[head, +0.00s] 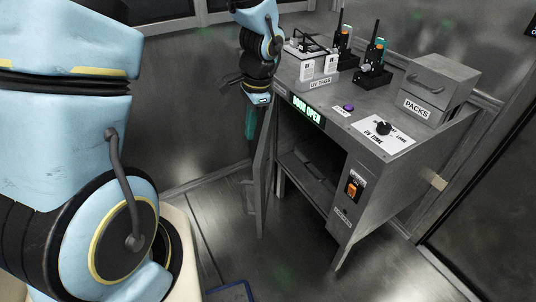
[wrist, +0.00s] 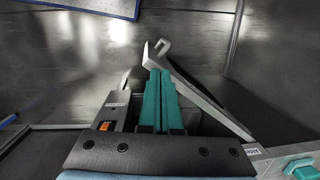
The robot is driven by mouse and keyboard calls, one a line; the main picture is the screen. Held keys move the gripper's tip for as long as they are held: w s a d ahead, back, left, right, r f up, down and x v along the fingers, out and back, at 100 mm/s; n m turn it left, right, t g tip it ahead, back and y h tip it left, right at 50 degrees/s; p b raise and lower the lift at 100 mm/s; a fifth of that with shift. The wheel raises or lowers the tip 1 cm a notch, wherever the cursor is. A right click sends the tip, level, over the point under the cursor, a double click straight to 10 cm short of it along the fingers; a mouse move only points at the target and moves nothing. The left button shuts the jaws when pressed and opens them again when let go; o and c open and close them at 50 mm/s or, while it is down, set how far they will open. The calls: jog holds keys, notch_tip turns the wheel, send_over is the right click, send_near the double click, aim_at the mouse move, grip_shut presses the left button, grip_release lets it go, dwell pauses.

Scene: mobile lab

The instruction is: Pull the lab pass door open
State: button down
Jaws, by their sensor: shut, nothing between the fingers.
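The grey lab pass door (head: 263,175) stands swung out from the front of the metal cabinet (head: 362,195), leaving a dark gap into the interior. Its handle (head: 247,184) is on the outer face, to the left in the head view. Whether the fingers touch the door is unclear.
A green lit display (head: 307,110) and an orange switch (head: 353,189) are on the cabinet front. On top are a UV TAGS holder (head: 318,75), radios (head: 374,62), a UV TIME knob (head: 384,128) and a PACKS box (head: 438,88).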

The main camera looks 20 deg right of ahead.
aim_at(260, 163)
jog(key=s+d+f+m+y, duration=0.1)
jog(key=s+d+f+m, duration=0.5)
jog(key=d, duration=0.4)
jog(key=w+a+f+p, duration=0.3)
jog(key=a+f, duration=0.3)
jog(key=f, duration=0.3)
jog(key=shift+w+f+m, duration=0.25)
jog(key=shift+w+m, duration=0.05)
jog(key=shift+m, duration=0.1)
jog(key=shift+a, duration=0.1)
